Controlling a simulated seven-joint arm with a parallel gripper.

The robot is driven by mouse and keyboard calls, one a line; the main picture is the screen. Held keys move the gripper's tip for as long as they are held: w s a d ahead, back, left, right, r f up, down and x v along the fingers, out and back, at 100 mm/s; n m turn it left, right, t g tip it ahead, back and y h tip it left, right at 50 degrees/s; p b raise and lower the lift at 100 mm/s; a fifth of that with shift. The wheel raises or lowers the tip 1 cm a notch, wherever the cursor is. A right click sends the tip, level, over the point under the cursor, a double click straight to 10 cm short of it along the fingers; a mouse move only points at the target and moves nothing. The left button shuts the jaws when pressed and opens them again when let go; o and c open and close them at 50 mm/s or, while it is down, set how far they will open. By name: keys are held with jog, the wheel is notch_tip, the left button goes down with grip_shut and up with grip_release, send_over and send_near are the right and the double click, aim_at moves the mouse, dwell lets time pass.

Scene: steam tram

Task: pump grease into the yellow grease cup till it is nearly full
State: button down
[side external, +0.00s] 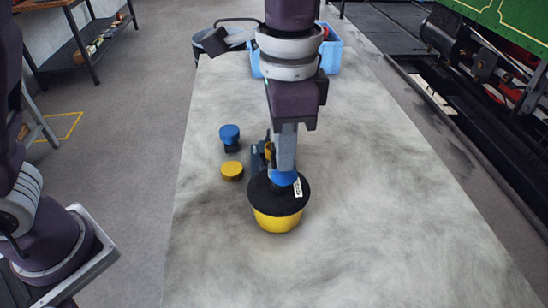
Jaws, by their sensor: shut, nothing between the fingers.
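A round tub (277,218) with a yellow body and a wide black top stands on the pale bench. A blue knob (284,178) with a white tag sits on its top. My gripper (285,166) is shut and empty, pointing down right at the blue knob; I cannot tell whether it touches. Behind the tub, a dark blue-grey fixture (257,158) is partly hidden by my gripper, with a small yellow piece (268,150) showing at it. That may be the yellow grease cup; its fill level cannot be seen. A low yellow round piece (232,171) lies left of the fixture.
A blue-topped piece with a dark base (229,136) stands left of the fixture. A light blue crate (331,54) and a grey round container (222,41) are at the bench's far end. The bench (400,220) is clear to the right and in front.

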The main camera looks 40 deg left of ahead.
aim_at(284, 180)
jog(key=shift+f, duration=2.9)
jog(key=shift+r, duration=3.25)
notch_tip(284, 180, up, 6)
jog(key=shift+f, duration=3.05)
jog(key=shift+f, duration=0.2)
